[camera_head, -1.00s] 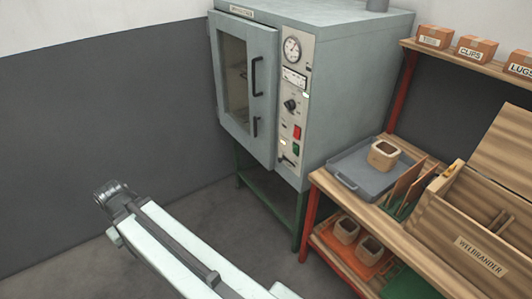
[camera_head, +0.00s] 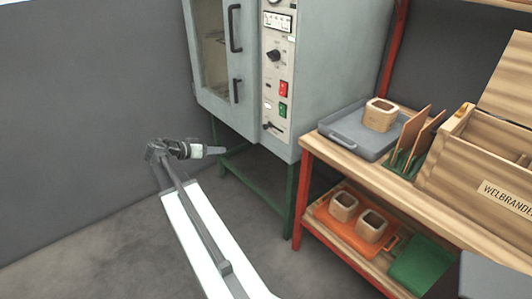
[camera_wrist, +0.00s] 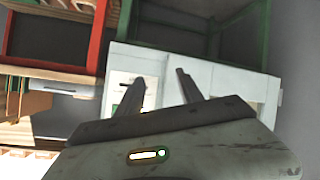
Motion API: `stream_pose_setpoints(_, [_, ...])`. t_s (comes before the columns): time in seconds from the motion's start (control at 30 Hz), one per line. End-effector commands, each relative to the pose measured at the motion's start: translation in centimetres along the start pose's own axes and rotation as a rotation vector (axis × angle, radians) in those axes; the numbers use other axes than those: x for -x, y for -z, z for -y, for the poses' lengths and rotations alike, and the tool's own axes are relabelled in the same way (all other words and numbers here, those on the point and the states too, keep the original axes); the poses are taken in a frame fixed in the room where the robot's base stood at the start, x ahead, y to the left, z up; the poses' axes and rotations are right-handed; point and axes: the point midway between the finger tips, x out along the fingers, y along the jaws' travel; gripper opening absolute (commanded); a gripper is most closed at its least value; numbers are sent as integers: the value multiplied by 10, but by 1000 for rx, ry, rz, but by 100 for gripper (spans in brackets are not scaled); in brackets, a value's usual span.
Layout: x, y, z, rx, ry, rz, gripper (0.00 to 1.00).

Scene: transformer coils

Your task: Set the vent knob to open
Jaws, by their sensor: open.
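The grey oven cabinet (camera_head: 335,60) has a pale control panel (camera_head: 278,90) to the right of its closed door (camera_head: 226,55). A black rotary knob (camera_head: 274,56) sits at mid panel. A small dark lever-like control (camera_head: 271,126) is at the panel's foot. The labels are too small to read, so I cannot tell which is the vent knob or its setting. My gripper (camera_head: 214,150) is open and empty, left of the panel's foot and apart from it. In the wrist view, both fingers of my gripper (camera_wrist: 158,88) show before a pale surface.
A red and a green switch (camera_head: 282,98) sit between the two controls. A green stand (camera_head: 255,185) holds the oven. To the right, a wooden bench (camera_head: 340,160) carries a grey tray (camera_head: 340,135) and a wooden chest (camera_head: 480,180). The floor at left is clear.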

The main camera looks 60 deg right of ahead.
Motion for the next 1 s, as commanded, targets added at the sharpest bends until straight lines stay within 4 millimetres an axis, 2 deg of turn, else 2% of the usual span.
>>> stream_pose_setpoints(0.03, [-53, -4, 0, -98, -68, -84, 44])
stream_pose_setpoints(0.1, [-91, 18, -19, -215, -136, -206, 44])
stream_pose_setpoints(0.2, [-125, 42, -40, -327, -191, -342, 44])
stream_pose_setpoints(0.3, [-140, 57, -54, -385, -214, -423, 44])
stream_pose_setpoints(0.57, [-148, 71, -63, -408, -221, -458, 44])
stream_pose_setpoints(0.8, [-186, 87, -76, -407, -223, -455, 44])
stream_pose_setpoints(1.0, [-208, 96, -83, -407, -222, -455, 44])
